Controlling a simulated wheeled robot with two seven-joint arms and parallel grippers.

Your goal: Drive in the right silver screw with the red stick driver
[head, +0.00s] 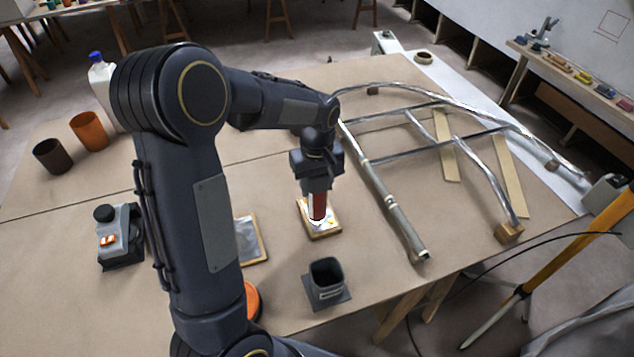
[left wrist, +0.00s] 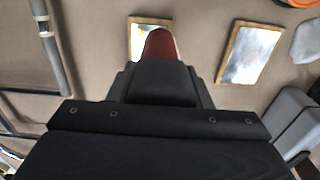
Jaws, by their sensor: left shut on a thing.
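My left gripper (head: 318,188) is shut on the red stick driver (head: 319,208), which points down over a small wood-edged board (head: 329,233) with a pale face. In the left wrist view the red driver (left wrist: 160,44) shows just past the gripper, in front of the same board (left wrist: 138,28). I cannot tell whether the driver's tip touches anything there. The silver screws are too small or hidden behind the driver and gripper to make out. My right gripper is in neither view.
A second wood-edged board (head: 262,240) lies left of the driver, partly behind my arm. A dark square cup (head: 327,282) stands near the front edge. A metal tube frame (head: 388,208) fills the right side.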

